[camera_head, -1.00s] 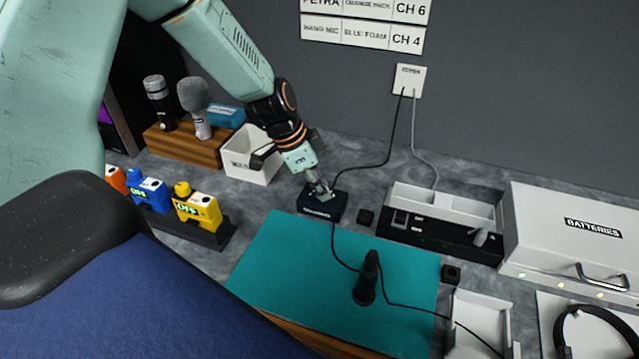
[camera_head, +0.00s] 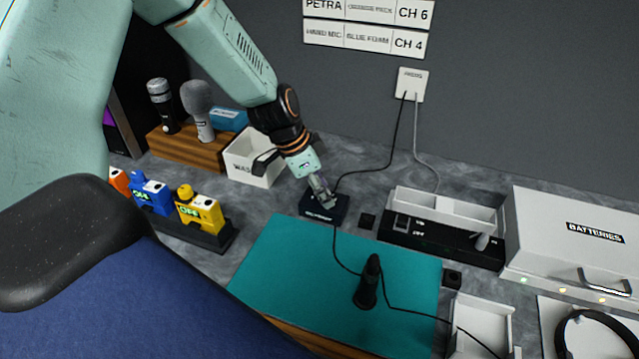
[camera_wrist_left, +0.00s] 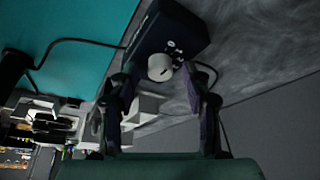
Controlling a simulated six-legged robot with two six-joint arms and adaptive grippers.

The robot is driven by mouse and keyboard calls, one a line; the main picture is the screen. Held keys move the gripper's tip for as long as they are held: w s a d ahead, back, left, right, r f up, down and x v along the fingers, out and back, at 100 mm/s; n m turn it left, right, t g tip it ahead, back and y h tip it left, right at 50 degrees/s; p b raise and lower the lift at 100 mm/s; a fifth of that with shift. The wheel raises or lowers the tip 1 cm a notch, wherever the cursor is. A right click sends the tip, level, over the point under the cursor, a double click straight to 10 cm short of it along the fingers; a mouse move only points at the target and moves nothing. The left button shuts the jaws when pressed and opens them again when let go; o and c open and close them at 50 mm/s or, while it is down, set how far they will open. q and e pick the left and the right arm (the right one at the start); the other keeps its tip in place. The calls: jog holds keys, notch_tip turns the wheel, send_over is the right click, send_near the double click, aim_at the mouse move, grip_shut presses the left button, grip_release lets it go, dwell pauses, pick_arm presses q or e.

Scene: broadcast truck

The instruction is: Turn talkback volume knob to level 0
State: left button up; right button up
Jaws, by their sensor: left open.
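The talkback box (camera_head: 311,213) is a small dark blue box on the grey counter, behind the teal mat, with a cable. It also shows in the left wrist view (camera_wrist_left: 146,46). Its light grey round volume knob (camera_wrist_left: 160,68) has a short dark mark near its edge; I cannot read the level. My left gripper (camera_head: 327,201) points down at the box and partly hides it in the head view. In the left wrist view the gripper (camera_wrist_left: 160,84) is open, its fingers on either side of the knob; contact is unclear. My right gripper is not in view.
The teal mat (camera_head: 290,265) holds a black upright object (camera_head: 368,284). A white bin (camera_head: 254,157) and microphones (camera_head: 197,101) stand behind left; coloured packs (camera_head: 200,210) are left.

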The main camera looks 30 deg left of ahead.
pick_arm(q)
jog(key=shift+r, duration=0.15)
jog(key=shift+v, duration=0.9)
jog(key=v, duration=0.9)
jog(key=shift+r, duration=0.35)
jog(key=shift+s+a, duration=0.15)
jog(key=shift+s, duration=0.05)
